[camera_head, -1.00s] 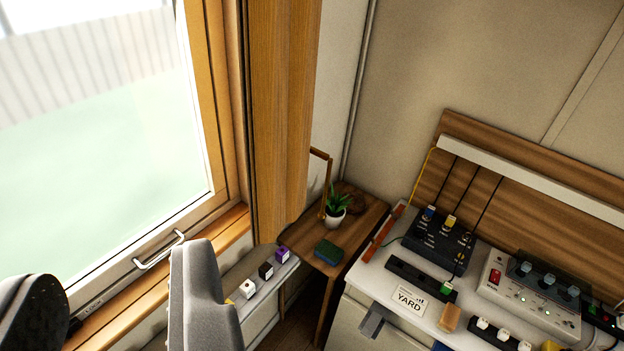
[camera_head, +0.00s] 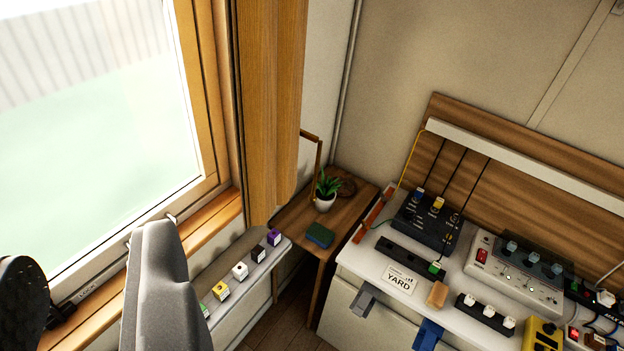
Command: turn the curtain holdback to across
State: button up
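A tan wood-toned curtain or panel (camera_head: 272,100) hangs beside the window frame, upper centre. A thin brown angled bar (camera_head: 318,165) shows just right of its lower edge; I cannot tell whether it is the holdback or part of a frame. No other holdback is clearly visible. My gripper (camera_head: 88,248) is at the lower left, in front of the window sill. Its grey finger and dark padded finger stand apart with nothing visible between them. It is left of the curtain and apart from it in the picture; the depth between them is unclear.
A narrow ledge (camera_head: 250,258) carries several small coloured cubes. A corner table (camera_head: 350,215) holds a potted plant (camera_head: 326,190) and a green-blue block (camera_head: 320,235). A white bench (camera_head: 355,262) with radio gear fills the right. The window (camera_head: 90,140) is at left.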

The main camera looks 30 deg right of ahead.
aim_at(313, 198)
jog(key=k, duration=1.15)
jog(key=z, duration=0.9)
jog(key=i, duration=2.2)
jog(key=u, duration=0.8)
